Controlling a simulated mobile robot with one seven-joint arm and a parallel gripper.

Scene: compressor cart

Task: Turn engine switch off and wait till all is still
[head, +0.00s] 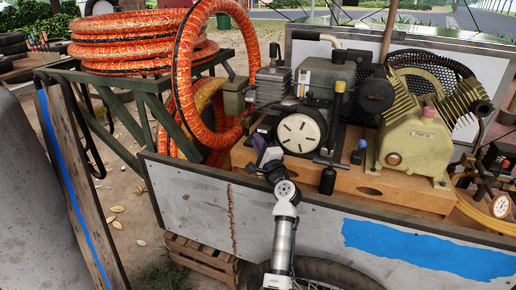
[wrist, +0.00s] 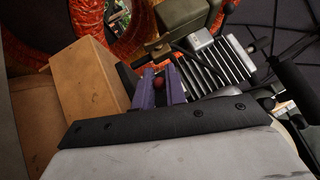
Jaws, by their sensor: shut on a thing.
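My gripper (head: 266,155) is at the front left of the engine (head: 322,80), low beside the white recoil disc (head: 299,133). In the wrist view its two purple fingers (wrist: 155,84) stand close about a small red knob (wrist: 158,83), seemingly the engine switch, and are shut on it. The fingers hide part of the knob, and its on or off position cannot be told. The grey finned cylinder (wrist: 215,70) is right of the fingers. The olive pump (head: 412,140) stands at the right on the same wooden base. From single frames I cannot tell whether anything turns.
The cart's front wall (head: 330,225) passes below my arm. Coiled orange hose (head: 135,45) rests on the green rack at the left. A wooden block (wrist: 90,80) is close left of the fingers. A blue-topped lever (head: 360,150) and a black knob (head: 328,180) are to the right.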

